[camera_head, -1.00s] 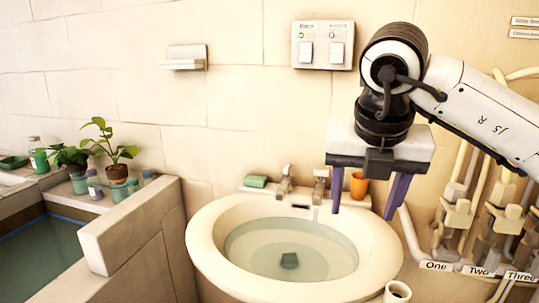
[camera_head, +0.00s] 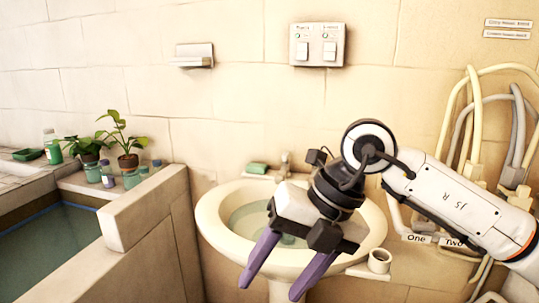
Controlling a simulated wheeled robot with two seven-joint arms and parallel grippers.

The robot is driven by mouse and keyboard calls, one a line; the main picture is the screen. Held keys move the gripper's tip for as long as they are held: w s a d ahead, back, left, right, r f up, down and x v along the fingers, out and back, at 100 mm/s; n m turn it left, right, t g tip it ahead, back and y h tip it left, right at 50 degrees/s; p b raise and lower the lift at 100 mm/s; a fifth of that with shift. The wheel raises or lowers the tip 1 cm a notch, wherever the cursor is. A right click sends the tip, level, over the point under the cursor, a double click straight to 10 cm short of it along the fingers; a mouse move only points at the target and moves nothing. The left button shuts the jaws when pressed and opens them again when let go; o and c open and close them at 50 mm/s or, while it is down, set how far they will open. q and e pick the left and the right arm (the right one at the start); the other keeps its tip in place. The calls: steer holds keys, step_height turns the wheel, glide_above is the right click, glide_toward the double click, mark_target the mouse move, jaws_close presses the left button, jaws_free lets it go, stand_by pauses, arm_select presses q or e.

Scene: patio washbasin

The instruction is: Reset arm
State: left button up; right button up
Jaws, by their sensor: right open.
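My right gripper (camera_head: 278,282) hangs over the front of the white washbasin (camera_head: 212,212), its two purple fingers spread apart and pointing down. Nothing is between the fingers. My right arm comes in from the right and covers the basin's right part and one tap. My left gripper is not in view.
A switch panel (camera_head: 318,46) and an empty holder (camera_head: 194,56) are on the wall. A green soap (camera_head: 257,168) lies at the basin's back. A white cup (camera_head: 379,261) stands right of the basin. Potted plants (camera_head: 128,160) and bottles line the ledge by the pool (camera_head: 52,255). Pipes (camera_head: 470,120) run at right.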

steer(key=s+a+r+m+g+y, duration=0.2)
steer(key=s+a+r+g+y, duration=0.25)
steer(key=s+a+y, duration=0.6)
steer(key=w+d+f+m+t+y, duration=0.1)
steer(key=w+d+m+t+y, duration=0.15)
steer(key=w+m+t, duration=0.35)
steer(key=w+d+f+m+t+y, duration=0.1)
steer(key=w+d+m+t+y, duration=0.1)
steer(key=w+m+t+y, duration=0.4)
steer(key=w+d+f+m+t+h, duration=0.2)
steer(key=d+f+m+t+h, duration=0.75)
steer(key=f+m+h, duration=0.45)
steer(key=s+d+f+m+g+h, duration=0.2)
steer(key=s+d+f+m+h, duration=0.1)
steer(key=f, duration=0.5)
steer(key=s+d+f+m+g+h, duration=0.1)
steer(key=s+d+f+m+h, duration=0.2)
steer(key=f, duration=0.6)
steer(key=s+d+f+g+h, duration=0.1)
steer(key=s+d+f+g, duration=0.1)
steer(key=s+f, duration=0.3)
steer(key=s+d+f+g, duration=0.3)
steer(key=s+f, duration=0.3)
steer(key=s, duration=0.2)
steer(key=shift+s+f+m+h, duration=0.2)
steer(key=shift+s+m+h, duration=0.15)
steer(key=shift+m+h, duration=0.05)
